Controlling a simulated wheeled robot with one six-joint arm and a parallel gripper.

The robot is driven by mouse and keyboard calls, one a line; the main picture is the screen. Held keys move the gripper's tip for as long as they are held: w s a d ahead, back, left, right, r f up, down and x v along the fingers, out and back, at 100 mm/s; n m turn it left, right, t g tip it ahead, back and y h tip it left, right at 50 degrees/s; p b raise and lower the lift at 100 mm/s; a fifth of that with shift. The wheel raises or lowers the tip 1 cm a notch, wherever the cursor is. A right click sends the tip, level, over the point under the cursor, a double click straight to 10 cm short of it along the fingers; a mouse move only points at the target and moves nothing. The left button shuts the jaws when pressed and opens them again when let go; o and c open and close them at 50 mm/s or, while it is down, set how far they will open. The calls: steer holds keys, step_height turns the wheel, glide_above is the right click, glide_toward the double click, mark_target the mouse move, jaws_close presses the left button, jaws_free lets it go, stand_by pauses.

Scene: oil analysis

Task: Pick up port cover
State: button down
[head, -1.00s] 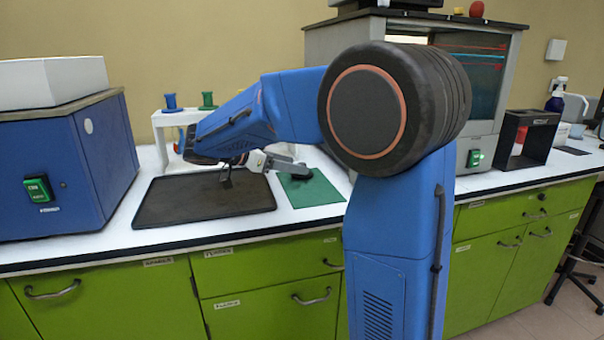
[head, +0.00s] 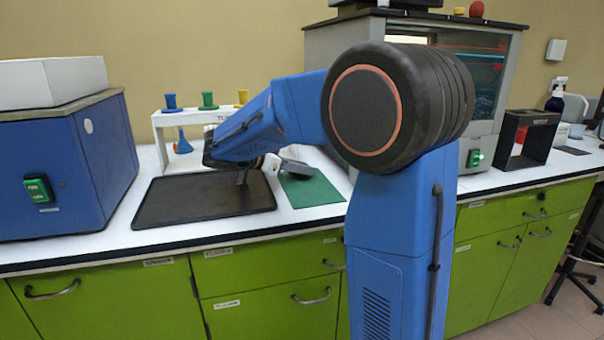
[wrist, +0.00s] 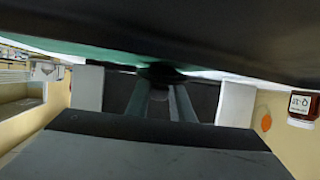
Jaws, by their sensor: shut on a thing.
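I cannot tell clearly whether the cover is clear of the mat.
A black tray (head: 165,212) lies left of the mat. A white rack (head: 160,120) with coloured pieces and a blue funnel (head: 182,143) stands behind. A blue machine (head: 70,170) is at left, a grey cabinet (head: 470,150) at right. The counter's front edge is close.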

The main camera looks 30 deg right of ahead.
mark_target(302, 162)
step_height(302, 162, up, 10)
steer(key=shift+f, duration=0.1)
steer(key=shift+a, duration=0.1)
stand_by(0.5)
